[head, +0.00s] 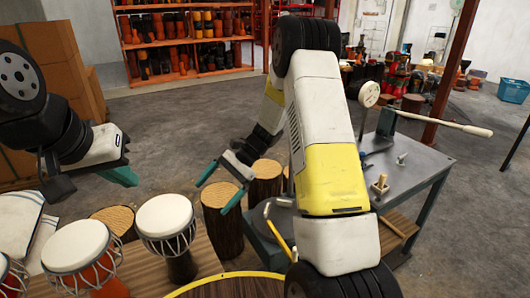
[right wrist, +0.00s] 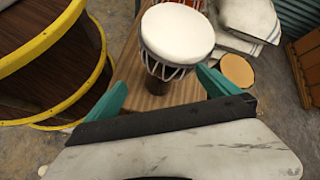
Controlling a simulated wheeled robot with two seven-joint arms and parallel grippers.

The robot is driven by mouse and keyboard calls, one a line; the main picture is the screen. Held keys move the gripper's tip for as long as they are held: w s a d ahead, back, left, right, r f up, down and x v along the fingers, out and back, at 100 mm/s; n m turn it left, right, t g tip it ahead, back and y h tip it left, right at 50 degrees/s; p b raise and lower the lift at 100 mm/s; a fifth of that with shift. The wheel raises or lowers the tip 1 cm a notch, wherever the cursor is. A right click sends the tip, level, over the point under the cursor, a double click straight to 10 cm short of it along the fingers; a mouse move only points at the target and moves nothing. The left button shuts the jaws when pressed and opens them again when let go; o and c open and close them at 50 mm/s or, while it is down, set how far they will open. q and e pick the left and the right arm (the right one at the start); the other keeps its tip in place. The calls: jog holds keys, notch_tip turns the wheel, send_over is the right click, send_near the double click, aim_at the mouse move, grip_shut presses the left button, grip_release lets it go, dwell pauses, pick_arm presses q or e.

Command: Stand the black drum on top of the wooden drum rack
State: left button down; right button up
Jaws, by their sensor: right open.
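The black drum (head: 181,266) stands upright on a striped wooden surface, with a white head and a dark, narrow foot. In the right wrist view its white head and laced rim (right wrist: 177,36) lie ahead of and between my right fingers. My right gripper (head: 211,200) is open and empty, above and right of the drum in the head view; its teal fingers (right wrist: 160,80) are apart. My left gripper (head: 95,182) hangs at the left with one teal finger clear; its opening is unclear. A round wooden piece with yellow bands (right wrist: 52,62), perhaps the rack, stands left; its top is cut off.
A red drum (head: 85,255) stands left of the black drum on the wooden surface (head: 205,262). Log stools (head: 222,222) stand behind. A grey workbench (head: 415,168) with tools is at the right. Drum shelves (head: 185,40) stand far back. Open floor lies between.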

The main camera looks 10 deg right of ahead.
jog(key=s+d+r+n+t+h, duration=0.3)
jog(key=s+d+r, duration=0.4)
jog(key=s+r, duration=0.3)
jog(key=s+d+r+n+t+h, duration=0.4)
jog(key=s+d+r+n+t, duration=0.2)
jog(key=s+r, duration=0.4)
jog(key=shift+d+r+n+t, duration=0.3)
jog(key=shift+d+r+n, duration=0.1)
jog(key=shift+r, duration=1.1)
